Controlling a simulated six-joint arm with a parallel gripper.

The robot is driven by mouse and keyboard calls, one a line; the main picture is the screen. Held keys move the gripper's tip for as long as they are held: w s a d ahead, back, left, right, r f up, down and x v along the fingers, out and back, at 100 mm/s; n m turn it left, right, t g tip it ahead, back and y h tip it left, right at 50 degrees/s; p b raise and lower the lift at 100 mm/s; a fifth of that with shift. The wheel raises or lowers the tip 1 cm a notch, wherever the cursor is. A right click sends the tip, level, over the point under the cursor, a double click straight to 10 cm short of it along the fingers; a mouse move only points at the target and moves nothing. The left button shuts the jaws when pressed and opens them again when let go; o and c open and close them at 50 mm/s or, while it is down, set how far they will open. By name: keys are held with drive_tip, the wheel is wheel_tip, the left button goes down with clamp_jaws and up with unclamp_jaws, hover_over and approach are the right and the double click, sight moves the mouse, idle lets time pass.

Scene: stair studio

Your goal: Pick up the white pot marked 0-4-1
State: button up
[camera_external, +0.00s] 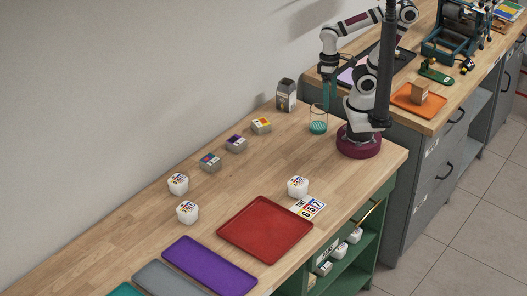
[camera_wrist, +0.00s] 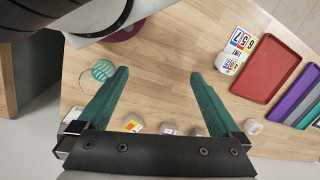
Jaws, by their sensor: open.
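Three white pots with printed labels stand on the wooden table: one (camera_external: 298,187) by the red tray, and two at the left, one (camera_external: 178,184) behind the other (camera_external: 187,212). Their marks are too small to read, so I cannot tell which is 0-4-1. The pot by the tray also shows in the wrist view (camera_wrist: 228,64), right of my gripper. My gripper (camera_wrist: 158,74) is open, with teal fingers and nothing between them. In the external view it (camera_external: 327,98) hangs high near the glass beaker, well away from the pots.
A beaker with teal liquid (camera_external: 318,127) stands near my base. A number card (camera_external: 310,208) lies beside the red tray (camera_external: 265,230). Purple (camera_external: 209,267) and grey trays lie in front. Small grey boxes (camera_external: 236,144) and a dark container (camera_external: 286,95) line the back. The table's middle is clear.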

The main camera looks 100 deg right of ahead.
drive_tip(key=w+d+f+n+t+h, duration=0.1)
drive_tip(key=w+d+t, duration=0.1)
drive_tip(key=w, duration=0.6)
drive_tip(key=w+d+f+n+t+h, duration=0.1)
drive_tip(key=w+f, duration=0.1)
drive_tip(key=w, duration=0.5)
drive_tip(key=n+t+y, duration=0.6)
drive_tip(key=t, duration=0.2)
approach(184, 177)
drive_tip(key=x, duration=1.2)
drive_tip(key=shift+w+a+f, duration=0.15)
drive_tip(key=shift+w+a, duration=0.05)
drive_tip(key=shift+w, duration=0.15)
drive_tip(key=c, duration=1.2)
